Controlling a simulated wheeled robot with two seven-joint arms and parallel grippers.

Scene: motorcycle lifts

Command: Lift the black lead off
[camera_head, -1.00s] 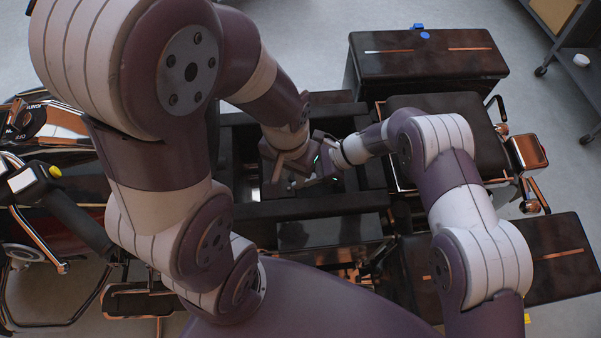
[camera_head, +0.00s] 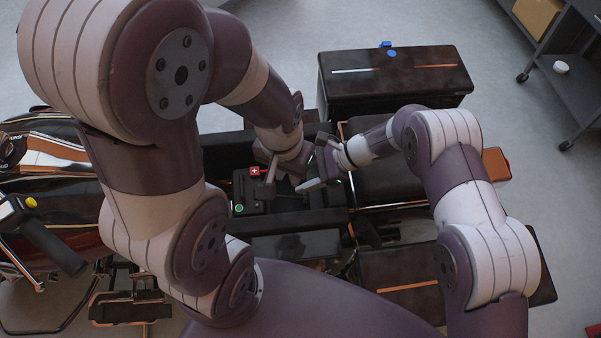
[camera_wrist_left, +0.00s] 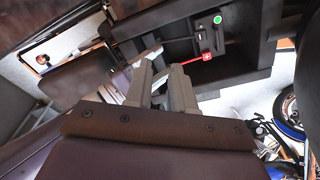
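The battery (camera_head: 254,205) is a dark block in the open bay of the motorcycle. A red tag with a white plus (camera_head: 254,171) and a green dot (camera_head: 239,208) show on it; the left wrist view shows the red tag (camera_wrist_left: 207,56) and green dot (camera_wrist_left: 217,19) too. I cannot pick out the black lead clearly; dark parts and my grippers crowd that spot. My left gripper (camera_head: 288,179) is over the bay beside the battery. In the left wrist view its fingers (camera_wrist_left: 163,65) stand apart, with nothing clearly held. My right gripper (camera_head: 325,168) is close beside it, its fingers partly hidden.
A dark case (camera_head: 395,85) stands behind the bay, and another (camera_head: 405,285) in front at right. The seat (camera_head: 385,175) lies right of the bay. A handlebar grip (camera_head: 50,245) is at left. A wheeled shelf cart (camera_head: 570,85) stands far right, with free floor before it.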

